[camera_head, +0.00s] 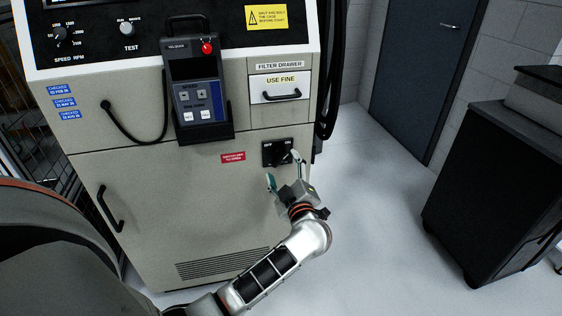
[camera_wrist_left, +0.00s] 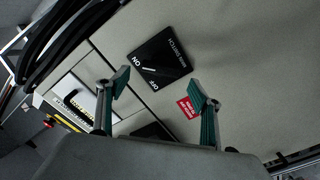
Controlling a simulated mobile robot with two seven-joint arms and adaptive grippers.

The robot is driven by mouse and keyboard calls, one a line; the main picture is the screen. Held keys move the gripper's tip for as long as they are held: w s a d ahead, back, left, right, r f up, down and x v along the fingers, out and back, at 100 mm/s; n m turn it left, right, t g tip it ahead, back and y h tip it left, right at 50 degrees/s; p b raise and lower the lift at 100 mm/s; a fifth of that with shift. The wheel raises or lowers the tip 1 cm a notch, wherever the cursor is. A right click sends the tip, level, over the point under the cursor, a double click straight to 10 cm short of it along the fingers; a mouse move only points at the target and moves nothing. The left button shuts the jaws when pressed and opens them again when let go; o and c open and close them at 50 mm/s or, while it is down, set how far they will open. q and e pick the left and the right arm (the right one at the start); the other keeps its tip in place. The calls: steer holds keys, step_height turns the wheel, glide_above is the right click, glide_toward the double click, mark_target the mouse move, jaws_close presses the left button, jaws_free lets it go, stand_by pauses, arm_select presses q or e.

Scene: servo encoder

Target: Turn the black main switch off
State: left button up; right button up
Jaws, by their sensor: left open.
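The black main switch (camera_head: 277,153) is on the front of the beige cabinet, below the filter drawer. In the left wrist view its square black plate (camera_wrist_left: 172,52) shows the words ON, OFF and MAIN SWITCH. My left gripper (camera_head: 284,171) is open and empty in front of the switch, fingers pointing to the panel. In the left wrist view the switch lies beyond the spread fingertips (camera_wrist_left: 159,88), with no clear contact. My right gripper is not in view.
A red label (camera_head: 233,157) is left of the switch. The filter drawer (camera_head: 280,88) with a black handle is above. A handheld unit (camera_head: 195,85) with a red button hangs on the cabinet. A black cabinet (camera_head: 495,190) stands at right; the floor between is clear.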

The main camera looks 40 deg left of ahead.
mark_target(280, 160)
arm_select(q)
steer(key=x, duration=0.3)
steer(key=shift+w+a+f, duration=0.15)
steer(key=shift+w+a, duration=0.05)
steer(key=shift+w+a+b, duration=0.3)
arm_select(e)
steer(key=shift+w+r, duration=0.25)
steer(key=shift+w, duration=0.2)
arm_select(q)
steer(key=shift+c, duration=0.3)
